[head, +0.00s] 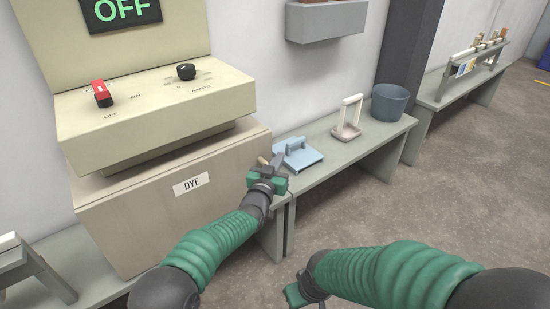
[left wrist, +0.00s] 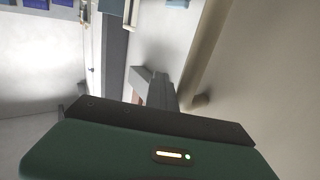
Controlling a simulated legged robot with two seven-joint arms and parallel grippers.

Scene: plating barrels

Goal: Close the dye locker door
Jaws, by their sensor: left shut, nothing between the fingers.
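The beige dye locker (head: 120,222) stands at the left in the head view, under the control panel. Its front door carries a white DYE label (head: 191,184). The door looks flush with the locker or nearly so; I cannot tell whether a small gap is left. My left gripper (head: 277,160) is shut and empty at the door's right edge, close to it; contact is unclear. A small tan knob (head: 262,160) shows beside the gripper. In the left wrist view a pale flat surface fills the right side. My right gripper (head: 295,294) is low in the head view, its fingers unclear.
A control panel (head: 150,112) with a red switch and a black knob sits above the locker. A grey bench (head: 345,157) to the right holds a blue tray (head: 299,154), a pink-white carrier (head: 347,131) and a grey bucket (head: 389,103). The floor at right is clear.

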